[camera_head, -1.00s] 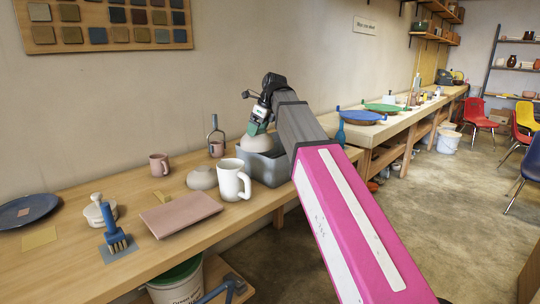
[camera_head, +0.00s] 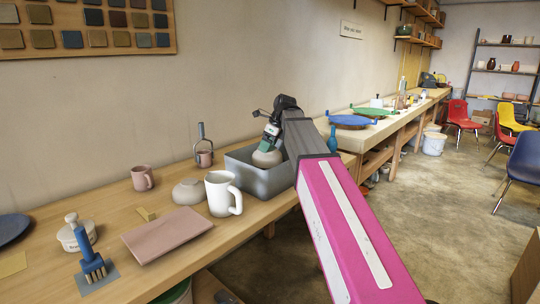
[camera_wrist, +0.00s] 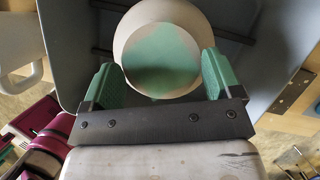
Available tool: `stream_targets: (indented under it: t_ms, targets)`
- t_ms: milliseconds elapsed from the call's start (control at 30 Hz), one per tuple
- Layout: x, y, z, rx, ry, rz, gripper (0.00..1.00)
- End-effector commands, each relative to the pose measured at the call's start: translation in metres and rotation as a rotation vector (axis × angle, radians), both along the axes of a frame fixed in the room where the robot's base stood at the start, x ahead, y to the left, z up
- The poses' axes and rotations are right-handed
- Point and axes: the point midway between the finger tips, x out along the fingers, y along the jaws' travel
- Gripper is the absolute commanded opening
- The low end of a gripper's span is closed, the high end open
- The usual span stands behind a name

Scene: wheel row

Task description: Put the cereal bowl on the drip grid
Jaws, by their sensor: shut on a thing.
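A pale beige bowl (camera_head: 267,159) with a round green face, seemingly the cereal bowl, is between my gripper's fingers. My gripper (camera_head: 268,147) is shut on it, with a green finger on each side in the wrist view (camera_wrist: 158,70). The bowl is inside the grey bin (camera_head: 262,183), partly behind its front wall. I cannot tell whether it touches the bottom. In the wrist view, dark bars (camera_wrist: 234,37) show beside the bowl within the bin; they may be the drip grid, mostly hidden.
A white mug (camera_head: 220,194) stands close to the bin's left.

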Motion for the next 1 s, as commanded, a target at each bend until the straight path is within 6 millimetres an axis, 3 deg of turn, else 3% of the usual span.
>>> stream_targets:
  t_ms: [267,500,733,767,800,1000]
  targets:
    - [0.003,-0.007,-0.014,0.001,-0.001,0.002,0.05]
    - [0.003,-0.007,-0.043,0.001,-0.001,0.001,0.05]
    - [0.003,-0.007,-0.046,-0.001,0.000,0.002,0.05]
    - [0.003,-0.007,-0.046,-0.002,0.000,0.002,0.94]
    - [0.003,-0.007,-0.047,-0.002,0.000,0.002,1.00]
    - [0.001,-0.007,-0.047,-0.002,0.003,0.003,1.00]
